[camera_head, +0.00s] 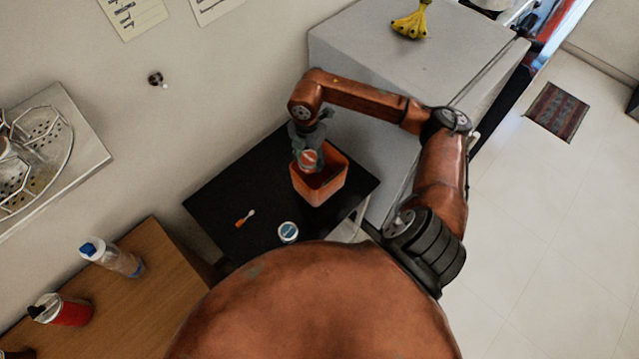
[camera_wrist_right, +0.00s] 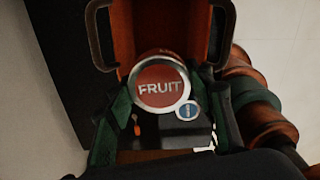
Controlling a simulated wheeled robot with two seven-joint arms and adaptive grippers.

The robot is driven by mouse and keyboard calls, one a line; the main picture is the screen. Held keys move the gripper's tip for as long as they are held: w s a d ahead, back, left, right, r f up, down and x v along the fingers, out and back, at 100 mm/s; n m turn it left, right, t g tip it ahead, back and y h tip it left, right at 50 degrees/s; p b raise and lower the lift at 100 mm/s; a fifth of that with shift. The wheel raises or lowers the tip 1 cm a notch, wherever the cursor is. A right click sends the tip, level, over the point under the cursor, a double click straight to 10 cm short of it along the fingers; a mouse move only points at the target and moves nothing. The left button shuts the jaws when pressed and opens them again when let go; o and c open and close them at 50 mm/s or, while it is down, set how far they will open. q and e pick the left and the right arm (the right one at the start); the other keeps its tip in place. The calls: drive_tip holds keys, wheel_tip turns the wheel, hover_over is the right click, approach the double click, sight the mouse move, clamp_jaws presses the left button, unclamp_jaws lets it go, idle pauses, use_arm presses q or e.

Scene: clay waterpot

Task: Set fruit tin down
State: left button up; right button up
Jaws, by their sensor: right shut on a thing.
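The fruit tin (camera_head: 308,160) is a red can with a pale band, held over the orange box (camera_head: 335,187) in the head view. Its round end, marked FRUIT (camera_wrist_right: 160,86), faces the camera in the right wrist view. My right gripper (camera_head: 306,147) is shut on the tin, with a green-grey finger on each side of it. The tin is at the box's far left rim in the picture; whether it touches the box I cannot tell. The orange box also shows behind the tin in the right wrist view (camera_wrist_right: 154,28). My left gripper is not in view.
The box stands on a black table (camera_head: 218,199) against the wall. A small blue-lidded tin (camera_head: 288,232) and an orange-handled utensil (camera_head: 245,217) lie there, with bare surface around them.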

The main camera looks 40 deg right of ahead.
drive_tip(key=shift+d+m, duration=0.2)
drive_tip(key=shift+m, duration=0.2)
drive_tip(key=shift+f, duration=0.25)
drive_tip(key=p, duration=0.2)
approach(311, 186)
drive_tip(key=shift+s+a+f, duration=0.6)
drive_tip(key=shift+s+f, duration=0.1)
drive_tip(key=shift+s, duration=0.2)
wheel_tip(311, 186, down, 5)
drive_tip(key=shift+r, duration=0.1)
drive_tip(key=shift+f, duration=0.2)
drive_tip(key=o, duration=1.1)
drive_tip(key=shift+c, duration=0.2)
drive_tip(key=shift+r, duration=0.1)
